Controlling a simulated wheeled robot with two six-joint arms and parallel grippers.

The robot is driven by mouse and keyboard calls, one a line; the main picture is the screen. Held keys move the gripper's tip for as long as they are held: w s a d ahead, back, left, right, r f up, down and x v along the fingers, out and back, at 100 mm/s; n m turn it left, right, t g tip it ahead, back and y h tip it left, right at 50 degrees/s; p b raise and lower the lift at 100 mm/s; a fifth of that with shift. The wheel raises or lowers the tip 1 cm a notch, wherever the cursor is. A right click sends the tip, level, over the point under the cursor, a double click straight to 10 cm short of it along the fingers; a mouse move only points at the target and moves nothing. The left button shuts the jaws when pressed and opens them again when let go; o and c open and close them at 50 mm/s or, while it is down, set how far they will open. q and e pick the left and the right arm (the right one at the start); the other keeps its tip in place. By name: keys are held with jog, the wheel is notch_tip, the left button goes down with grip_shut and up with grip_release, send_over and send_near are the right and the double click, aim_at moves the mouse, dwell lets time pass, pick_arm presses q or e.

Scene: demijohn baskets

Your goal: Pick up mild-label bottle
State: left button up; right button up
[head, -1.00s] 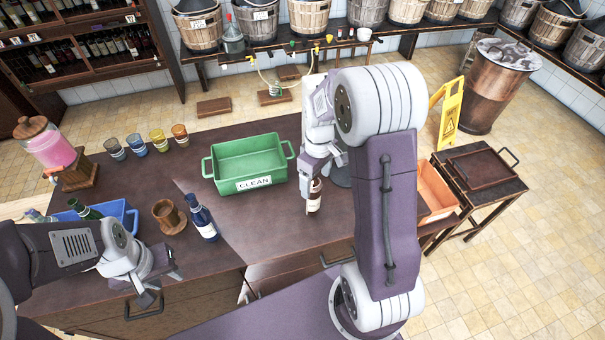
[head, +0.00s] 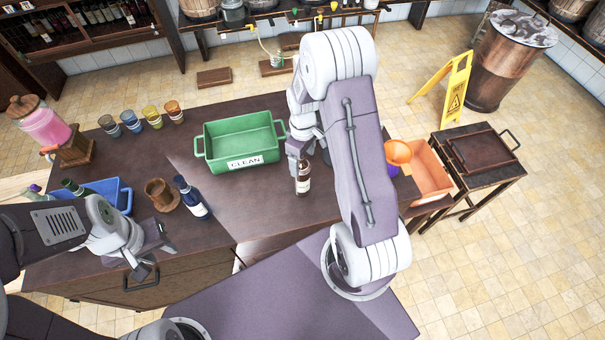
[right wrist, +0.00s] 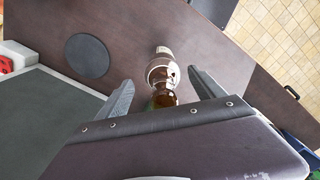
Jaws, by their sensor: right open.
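A brown bottle with a pale label (head: 303,184) stands upright on the dark counter; the label's words are too small to read. My right gripper (head: 298,158) is directly above it, pointing down. In the right wrist view, the bottle (right wrist: 161,72) shows neck towards me between the two spread fingers of the right gripper (right wrist: 163,94), with a gap on each side. A dark blue bottle with a white label (head: 193,199) stands further left on the counter. My left gripper (head: 150,250) hangs empty near the counter's front edge, its fingers apart.
A green bin marked CLEAN (head: 245,163) stands left of the brown bottle. A wooden mug (head: 160,195) and a blue crate (head: 125,196) are farther left. An orange funnel (head: 398,152) and an orange bin (head: 428,170) lie right of my right arm. A dark round disc (right wrist: 87,55) lies on the counter.

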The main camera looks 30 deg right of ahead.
jog(key=shift+a+f, duration=0.25)
jog(key=shift+f, duration=1.1)
jog(key=c, duration=0.5)
grip_shut()
pick_arm(q)
jog(key=shift+a+r, duration=0.25)
jog(key=shift+r, duration=0.35)
jog(key=shift+f, duration=0.1)
pick_arm(e)
jog(key=shift+r, duration=0.1)
